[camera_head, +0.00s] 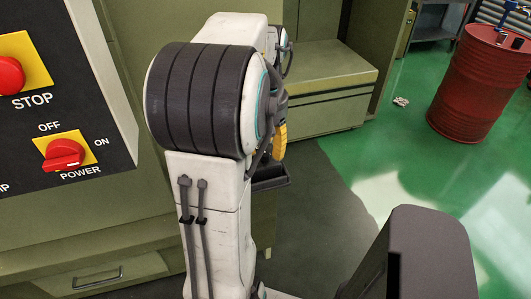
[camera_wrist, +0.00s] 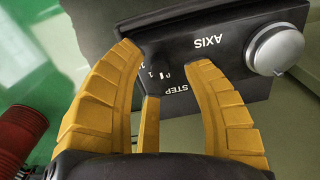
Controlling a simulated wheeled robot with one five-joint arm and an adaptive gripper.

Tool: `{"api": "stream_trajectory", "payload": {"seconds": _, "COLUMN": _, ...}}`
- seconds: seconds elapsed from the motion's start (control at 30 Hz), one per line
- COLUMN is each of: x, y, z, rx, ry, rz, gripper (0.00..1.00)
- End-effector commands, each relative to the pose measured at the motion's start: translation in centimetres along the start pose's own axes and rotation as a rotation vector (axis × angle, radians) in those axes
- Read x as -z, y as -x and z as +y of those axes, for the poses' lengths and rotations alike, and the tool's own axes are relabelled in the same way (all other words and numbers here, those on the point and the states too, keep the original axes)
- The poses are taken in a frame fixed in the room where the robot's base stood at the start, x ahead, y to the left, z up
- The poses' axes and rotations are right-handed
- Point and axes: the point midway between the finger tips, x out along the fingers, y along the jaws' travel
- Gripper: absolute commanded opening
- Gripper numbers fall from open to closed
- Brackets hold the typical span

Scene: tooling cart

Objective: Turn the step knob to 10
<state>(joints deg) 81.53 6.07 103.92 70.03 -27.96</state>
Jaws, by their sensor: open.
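In the wrist view, my gripper (camera_wrist: 161,57) has its yellow fingers spread apart in front of a dark control panel (camera_wrist: 235,25). The panel carries upside-down white labels, AXIS (camera_wrist: 205,42) and STEP (camera_wrist: 176,88). The STEP label and a few small scale marks (camera_wrist: 156,72) show between the fingers. I cannot make out the step knob or its setting clearly; the fingers cover much of that area. A silver round knob (camera_wrist: 275,50) beside AXIS is clear of the right finger. In the head view, my arm hides most of my gripper (camera_head: 280,142).
A wall panel at left in the head view has a red STOP button (camera_head: 10,76) and a red POWER switch (camera_head: 64,155). A green cabinet (camera_head: 325,90) stands behind my arm. A red drum (camera_head: 478,85) stands at the far right on open green floor.

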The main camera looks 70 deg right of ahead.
Motion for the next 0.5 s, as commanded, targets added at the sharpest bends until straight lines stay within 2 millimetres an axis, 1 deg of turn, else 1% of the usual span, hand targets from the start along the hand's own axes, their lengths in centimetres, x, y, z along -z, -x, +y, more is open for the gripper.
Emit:
{"api": "stream_trajectory", "payload": {"seconds": 0.03, "x": 0.0, "y": -0.6, "z": 0.0, "rx": 0.001, "ry": 0.000, "rz": -0.002, "gripper": 0.45}}
{"api": "stream_trajectory", "payload": {"seconds": 0.2, "x": 0.0, "y": -1.9, "z": 0.0, "rx": 0.000, "ry": -0.001, "rz": -0.001, "gripper": 0.45}}
{"api": "stream_trajectory", "payload": {"seconds": 0.33, "x": 0.0, "y": -2.3, "z": 0.0, "rx": 0.001, "ry": -0.001, "rz": -0.001, "gripper": 0.45}}
{"api": "stream_trajectory", "payload": {"seconds": 0.5, "x": 0.0, "y": -2.4, "z": 0.0, "rx": 0.000, "ry": -0.001, "rz": 0.000, "gripper": 0.45}}
